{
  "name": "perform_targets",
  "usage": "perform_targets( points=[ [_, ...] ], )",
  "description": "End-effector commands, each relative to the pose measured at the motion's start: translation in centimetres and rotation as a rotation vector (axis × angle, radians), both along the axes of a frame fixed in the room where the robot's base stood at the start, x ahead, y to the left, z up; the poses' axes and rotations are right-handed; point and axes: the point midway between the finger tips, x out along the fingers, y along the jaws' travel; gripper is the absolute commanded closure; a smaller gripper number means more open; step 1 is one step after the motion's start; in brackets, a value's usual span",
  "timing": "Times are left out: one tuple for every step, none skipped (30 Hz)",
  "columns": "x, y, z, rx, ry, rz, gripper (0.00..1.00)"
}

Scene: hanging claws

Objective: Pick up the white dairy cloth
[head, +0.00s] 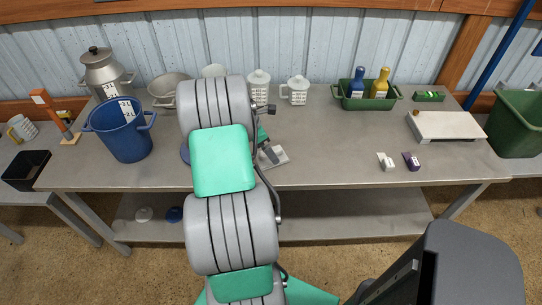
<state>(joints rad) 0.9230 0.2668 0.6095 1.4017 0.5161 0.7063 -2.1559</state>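No piece that I can name with certainty as the white dairy cloth shows. My grey and green arm rises through the middle of the head view and hides part of the bench.
The metal bench (330,172) has a blue bucket (122,130) and metal can (104,70) at left, white jugs (259,84) behind, and a green tray (352,103) with bottles and a pale slab (446,125) at right. The bench's front middle-right is clear.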

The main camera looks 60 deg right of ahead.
Motion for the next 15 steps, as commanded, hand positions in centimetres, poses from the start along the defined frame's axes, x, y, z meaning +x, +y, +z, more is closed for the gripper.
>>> perform_targets(
  points=[
    [-0.4, -0.1, -0.7, 0.004, 0.002, -0.001, 0.00],
    [-0.6, -0.2, -1.3, 0.004, 0.002, -0.001, 0.00],
    [-0.9, -0.4, -1.9, 0.004, 0.002, -0.001, 0.00],
    [-1.0, -0.6, -2.5, 0.004, 0.002, -0.002, 0.00],
    [-1.1, -0.8, -3.0, 0.004, 0.002, -0.001, 0.00],
    [-1.2, -0.9, -3.5, 0.004, 0.001, 0.000, 0.00],
    [-1.2, -1.0, -3.6, 0.002, 0.000, 0.001, 0.00],
    [-1.2, -1.1, -3.7, 0.002, -0.001, 0.001, 0.00],
    [-1.2, -1.1, -3.8, 0.000, -0.003, 0.001, 0.00],
    [-1.2, -1.1, -3.8, 0.000, -0.003, 0.001, 0.00],
    [-1.2, -1.1, -3.7, 0.000, -0.003, 0.001, 0.00],
    [-1.2, -1.1, -3.7, 0.001, -0.002, 0.002, 0.00],
    [-1.2, -1.1, -3.7, 0.001, -0.002, 0.001, 0.00],
    [-1.2, -1.1, -3.7, 0.001, -0.002, 0.000, 0.02],
    [-1.2, -1.0, -3.7, 0.001, -0.002, 0.000, 0.06]
  ],
)
